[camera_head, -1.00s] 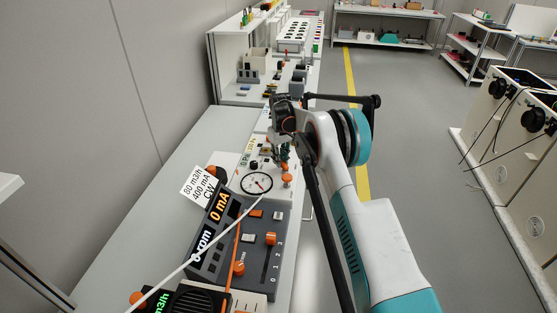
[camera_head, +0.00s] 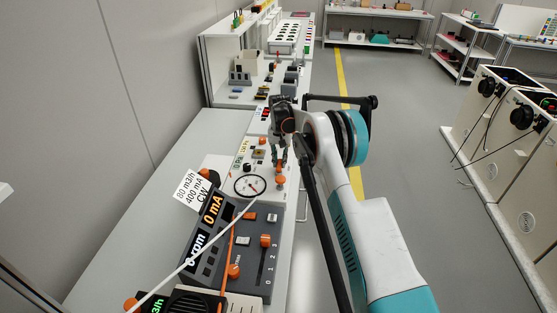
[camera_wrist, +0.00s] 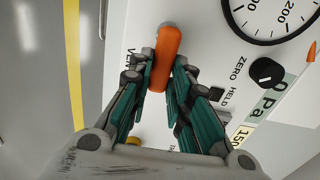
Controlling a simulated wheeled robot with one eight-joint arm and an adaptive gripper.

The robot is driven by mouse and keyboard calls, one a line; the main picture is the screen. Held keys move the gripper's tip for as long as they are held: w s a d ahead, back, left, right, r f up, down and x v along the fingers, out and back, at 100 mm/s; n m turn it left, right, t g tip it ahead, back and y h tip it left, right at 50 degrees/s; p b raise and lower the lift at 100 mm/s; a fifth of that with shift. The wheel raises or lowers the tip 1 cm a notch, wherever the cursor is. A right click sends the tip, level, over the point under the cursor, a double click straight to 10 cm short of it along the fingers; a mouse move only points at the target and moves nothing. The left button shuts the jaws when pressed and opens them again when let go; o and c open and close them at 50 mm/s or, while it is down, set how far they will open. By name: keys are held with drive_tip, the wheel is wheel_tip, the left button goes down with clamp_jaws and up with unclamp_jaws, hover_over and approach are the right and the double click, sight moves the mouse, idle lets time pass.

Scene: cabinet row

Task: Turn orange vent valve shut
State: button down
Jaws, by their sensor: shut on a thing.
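The orange vent valve handle (camera_wrist: 167,45) stands out from a white panel in the wrist view, its long side running nearly up the picture. The label beside it is partly hidden by a finger. My gripper (camera_wrist: 166,72) is shut on the handle's near end, one teal finger on each side. In the head view the valve's orange part (camera_head: 281,181) shows just below my gripper (camera_head: 279,163), right of the round gauge.
The round gauge (camera_head: 251,186) and a black ZERO knob (camera_wrist: 266,71) are close to the valve. A grey control box (camera_head: 250,255) with orange knobs stands nearer, crossed by a white cable. The aisle floor (camera_head: 410,160) on the right is clear.

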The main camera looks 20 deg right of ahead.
sight(280, 162)
idle(0.4)
drive_tip(key=c, duration=1.5)
unclamp_jaws()
wheel_tip(280, 162, up, 12)
drive_tip(key=shift+r, duration=0.1)
